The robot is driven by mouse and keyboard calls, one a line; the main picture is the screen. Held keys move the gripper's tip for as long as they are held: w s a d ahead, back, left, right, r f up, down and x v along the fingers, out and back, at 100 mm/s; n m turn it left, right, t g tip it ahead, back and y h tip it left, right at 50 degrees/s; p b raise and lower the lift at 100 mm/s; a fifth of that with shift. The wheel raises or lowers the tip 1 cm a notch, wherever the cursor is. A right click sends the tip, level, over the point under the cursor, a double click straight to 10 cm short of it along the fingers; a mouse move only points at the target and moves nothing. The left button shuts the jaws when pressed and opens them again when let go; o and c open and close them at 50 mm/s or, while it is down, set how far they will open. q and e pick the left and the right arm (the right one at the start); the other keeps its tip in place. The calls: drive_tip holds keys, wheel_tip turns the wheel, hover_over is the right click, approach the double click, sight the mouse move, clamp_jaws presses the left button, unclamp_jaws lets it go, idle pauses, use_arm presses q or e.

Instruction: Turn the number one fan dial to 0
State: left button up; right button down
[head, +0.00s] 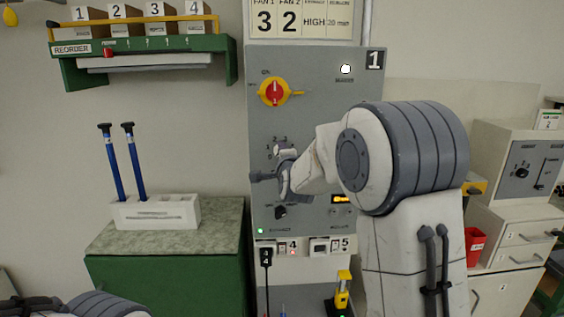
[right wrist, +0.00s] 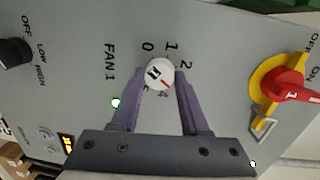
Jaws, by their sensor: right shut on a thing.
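The FAN 1 dial (right wrist: 158,71) is a round whitish knob with a red mark and a dark mark on its face, on the grey panel. Printed numbers 0, 1 and 2 run around its upper side in the right wrist view, and a 4 shows partly below it. I cannot tell for sure which number it points to. My right gripper (right wrist: 161,77) has its purple fingers on both sides of the knob, shut on it. In the head view the right gripper (head: 284,175) is at the panel and largely covers the dial. My left gripper is not in view.
The grey panel (head: 310,95) carries a red and yellow ON switch (head: 274,92) above the dial and a black OFF/LOW/HIGH knob (right wrist: 14,52) below it. A card (head: 303,20) above reads FAN 1 3, FAN 2 2. A white rack (head: 157,212) with blue rods stands left.

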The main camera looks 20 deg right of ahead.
drive_tip(key=shift+w+a+f+n+h+p, duration=0.15)
drive_tip(key=shift+n+h+p, duration=0.75)
drive_tip(key=shift+n, duration=4.1)
drive_tip(key=shift+s+a+r+n+h+p, duration=0.2)
drive_tip(key=shift+n+p, duration=1.45)
drive_tip(key=shift+n, duration=3.35)
drive_tip(key=shift+w+a+f+n+h+p, duration=0.15)
drive_tip(key=shift+n+h+p, duration=0.8)
drive_tip(key=shift+n, duration=4.05)
drive_tip(key=shift+d+y+p, duration=0.1)
drive_tip(key=shift+y+p, duration=0.2)
drive_tip(key=shift+y, duration=0.05)
drive_tip(key=shift+c, duration=2)
unclamp_jaws()
